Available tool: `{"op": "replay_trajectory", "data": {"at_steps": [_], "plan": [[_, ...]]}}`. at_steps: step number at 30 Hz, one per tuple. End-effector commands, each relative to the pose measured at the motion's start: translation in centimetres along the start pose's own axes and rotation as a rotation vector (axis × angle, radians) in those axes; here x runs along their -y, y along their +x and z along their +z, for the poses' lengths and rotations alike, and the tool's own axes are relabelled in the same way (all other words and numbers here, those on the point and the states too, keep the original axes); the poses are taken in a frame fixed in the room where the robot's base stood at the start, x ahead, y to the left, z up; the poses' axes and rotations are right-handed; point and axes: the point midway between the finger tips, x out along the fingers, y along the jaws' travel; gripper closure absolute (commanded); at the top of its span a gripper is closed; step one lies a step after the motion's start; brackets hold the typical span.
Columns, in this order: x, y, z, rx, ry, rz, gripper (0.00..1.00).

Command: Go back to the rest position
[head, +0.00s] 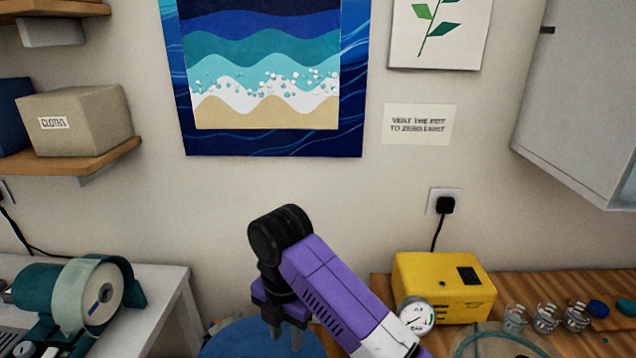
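My gripper (286,338) hangs at the end of my purple arm, low in the middle of the head view. It points down, and its two grey fingers stand apart with nothing visible between them. In the picture it lies in front of a round blue surface (235,343); I cannot tell the height between them.
A wooden bench (382,287) at right bears a yellow box (440,285), a pressure gauge (416,316), a round clear lid (500,343) and small clear cups (546,317). A white table (165,285) with a green grinder (75,295) stands left. A grey cabinet (585,100) hangs upper right.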

Motion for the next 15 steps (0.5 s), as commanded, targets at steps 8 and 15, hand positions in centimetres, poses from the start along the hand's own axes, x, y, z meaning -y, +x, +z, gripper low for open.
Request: {"op": "replay_trajectory", "data": {"at_steps": [8,15], "plan": [[-4.0,-1.2,1.3,0.06,0.177,0.174,0.67],[-8.9,-3.6,1.9,0.07,0.385,0.452,0.67]]}}
